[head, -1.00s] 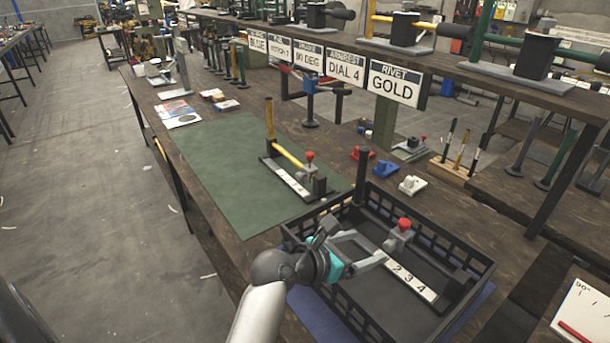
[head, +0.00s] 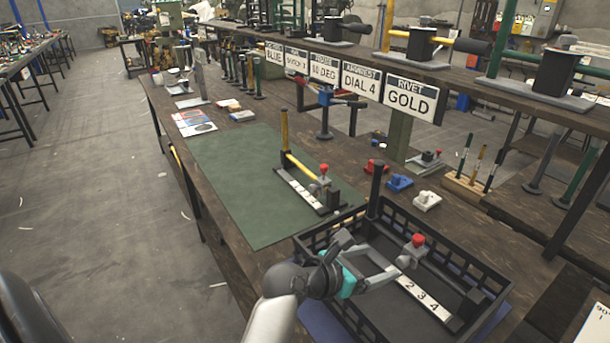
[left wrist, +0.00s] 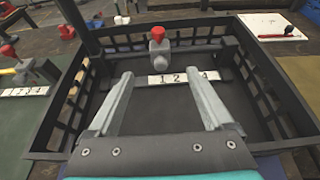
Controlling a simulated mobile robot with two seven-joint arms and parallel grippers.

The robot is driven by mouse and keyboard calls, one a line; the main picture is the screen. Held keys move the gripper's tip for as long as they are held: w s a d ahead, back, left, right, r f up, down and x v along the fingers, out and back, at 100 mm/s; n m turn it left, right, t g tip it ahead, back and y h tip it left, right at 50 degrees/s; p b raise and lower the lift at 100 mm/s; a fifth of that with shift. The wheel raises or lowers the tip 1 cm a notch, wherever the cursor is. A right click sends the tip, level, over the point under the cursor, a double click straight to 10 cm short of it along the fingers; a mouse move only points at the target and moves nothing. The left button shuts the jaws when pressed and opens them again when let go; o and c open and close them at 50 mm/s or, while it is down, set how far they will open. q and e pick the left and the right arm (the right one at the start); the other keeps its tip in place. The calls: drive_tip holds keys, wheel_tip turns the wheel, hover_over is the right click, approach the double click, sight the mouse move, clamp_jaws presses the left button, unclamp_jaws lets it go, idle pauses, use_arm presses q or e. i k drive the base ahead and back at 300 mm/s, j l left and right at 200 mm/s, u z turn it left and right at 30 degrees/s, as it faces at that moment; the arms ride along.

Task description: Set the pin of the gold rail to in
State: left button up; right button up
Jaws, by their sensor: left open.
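The gold rail (head: 298,168) stands on the green mat, a yellow bar and upright over a black base with a white number strip. A grey slider with a red-knobbed pin (head: 323,170) sits near its right end; I cannot tell whether the pin is in or out. It shows partly at the left edge of the left wrist view (left wrist: 22,72). My left gripper (head: 390,263) is open and empty over the black crate (head: 480,262). Inside the crate is a dark rail with a numbered strip and a red-knobbed grey slider (head: 415,250), beyond my fingertips. My right gripper is not in view.
A black post (head: 376,185) rises at the crate's wall, between it and the mat. Red, blue and white small blocks (head: 400,183) lie behind. The green mat (head: 230,170) is clear left of the rail.

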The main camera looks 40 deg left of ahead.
sight(323, 168)
drive_tip(key=k+j+z, duration=0.1)
drive_tip(key=j, duration=0.2)
drive_tip(key=k+j, duration=0.15)
drive_tip(key=j, duration=0.2)
drive_tip(key=i+j+z, duration=0.25)
drive_tip(key=j, duration=0.4)
drive_tip(key=i+j+z, duration=0.15)
drive_tip(key=i+j, duration=0.15)
